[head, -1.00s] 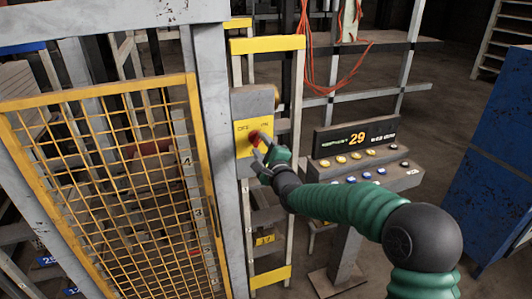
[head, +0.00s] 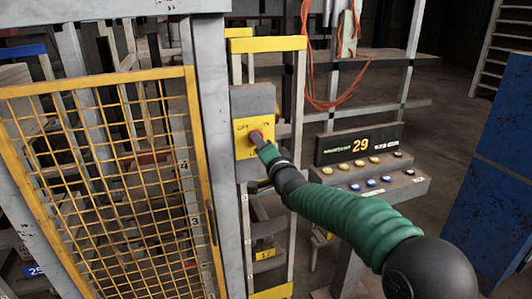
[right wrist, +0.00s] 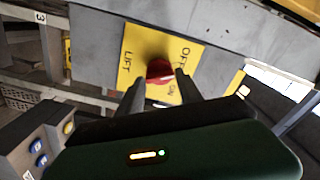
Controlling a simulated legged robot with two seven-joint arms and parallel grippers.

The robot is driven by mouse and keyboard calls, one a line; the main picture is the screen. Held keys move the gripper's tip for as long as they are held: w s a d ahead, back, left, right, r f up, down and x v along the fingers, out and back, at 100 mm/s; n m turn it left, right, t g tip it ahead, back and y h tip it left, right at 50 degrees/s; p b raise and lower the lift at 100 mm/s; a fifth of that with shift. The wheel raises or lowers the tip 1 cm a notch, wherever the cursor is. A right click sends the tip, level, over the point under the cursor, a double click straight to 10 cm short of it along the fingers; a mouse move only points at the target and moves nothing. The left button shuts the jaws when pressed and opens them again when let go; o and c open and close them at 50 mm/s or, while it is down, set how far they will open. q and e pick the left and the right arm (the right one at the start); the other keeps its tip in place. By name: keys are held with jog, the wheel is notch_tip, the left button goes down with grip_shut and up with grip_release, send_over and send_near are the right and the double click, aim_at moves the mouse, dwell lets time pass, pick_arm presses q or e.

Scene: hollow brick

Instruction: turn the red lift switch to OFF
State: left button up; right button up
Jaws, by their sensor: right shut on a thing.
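The red lift switch (head: 256,133) is a round knob on a yellow plate (head: 242,146) fixed to a grey box on a post. In the right wrist view the red knob (right wrist: 159,70) sits between my two fingers, and the plate (right wrist: 137,50) reads LIFT, OFF and ON. My right gripper (head: 261,139) is shut on the knob; it also shows in the wrist view (right wrist: 160,82). The fingers partly hide the knob in the head view. I cannot tell which mark the knob points to. My left gripper is not in view.
A yellow mesh gate (head: 105,190) stands at the left beside a grey post (head: 215,150). A console (head: 370,175) with buttons and a display reading 29 is right of the switch. A blue cabinet (head: 500,160) stands far right. Orange cables (head: 320,75) hang behind.

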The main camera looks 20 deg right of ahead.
jog(key=shift+a+r+n+b, duration=0.1)
jog(key=shift+r+n+b, duration=0.25)
jog(key=shift+n, duration=0.45)
jog(key=shift+a+r+n+b, duration=0.15)
jog(key=shift+n+b, duration=0.25)
jog(key=shift+n, duration=0.4)
jog(key=shift+d+r, duration=0.1)
jog(key=o, duration=1.4)
jog(key=shift+a, duration=0.25)
